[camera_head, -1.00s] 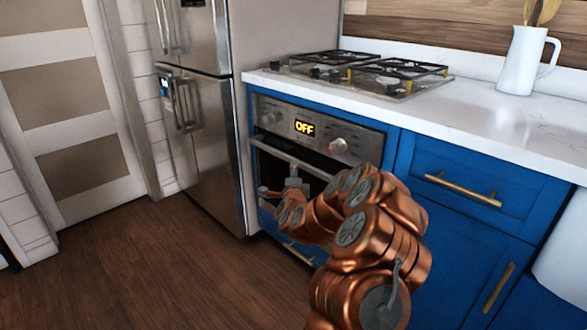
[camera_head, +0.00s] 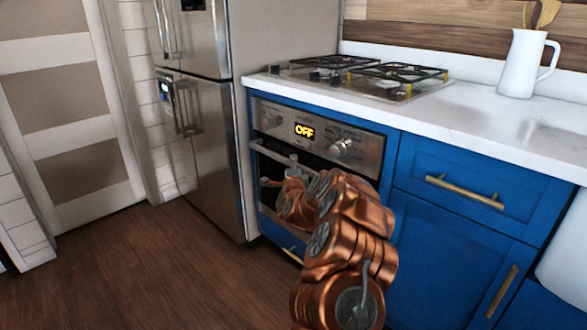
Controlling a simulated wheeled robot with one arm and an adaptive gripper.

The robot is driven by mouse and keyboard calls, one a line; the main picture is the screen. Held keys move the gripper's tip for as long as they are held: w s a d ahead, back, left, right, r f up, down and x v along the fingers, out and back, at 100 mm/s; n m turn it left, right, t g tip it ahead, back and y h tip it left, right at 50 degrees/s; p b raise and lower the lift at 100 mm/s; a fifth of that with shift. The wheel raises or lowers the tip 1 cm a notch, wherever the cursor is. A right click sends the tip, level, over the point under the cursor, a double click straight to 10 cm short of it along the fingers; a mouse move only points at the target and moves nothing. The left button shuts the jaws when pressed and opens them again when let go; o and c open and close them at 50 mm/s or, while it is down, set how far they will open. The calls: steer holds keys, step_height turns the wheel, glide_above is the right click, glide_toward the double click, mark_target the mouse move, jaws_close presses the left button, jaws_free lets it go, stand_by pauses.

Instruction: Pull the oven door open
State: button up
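The oven (camera_head: 280,128) is set in the blue cabinets under the hob, with a steel control panel, knobs and a lit "OFF" display. Its dark-windowed door (camera_head: 262,165) looks shut. The bar handle (camera_head: 270,153) runs across the door's top, its right part hidden behind my arm. My gripper (camera_head: 279,173) is in front of the door at the handle, its two grey fingers spread apart. One finger overlaps the handle in the picture; I cannot tell whether it touches. My copper arm hides the lower right of the door.
The steel fridge (camera_head: 205,120) stands close on the left of the oven. Blue drawers and cabinets (camera_head: 455,245) with brass pulls are on the right. The white counter (camera_head: 480,125) holds the hob (camera_head: 360,75) and a white jug (camera_head: 523,65). The wood floor (camera_head: 150,260) at left is clear.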

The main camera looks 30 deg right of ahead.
steer(key=shift+c, duration=0.4)
jaws_close()
stand_by(0.4)
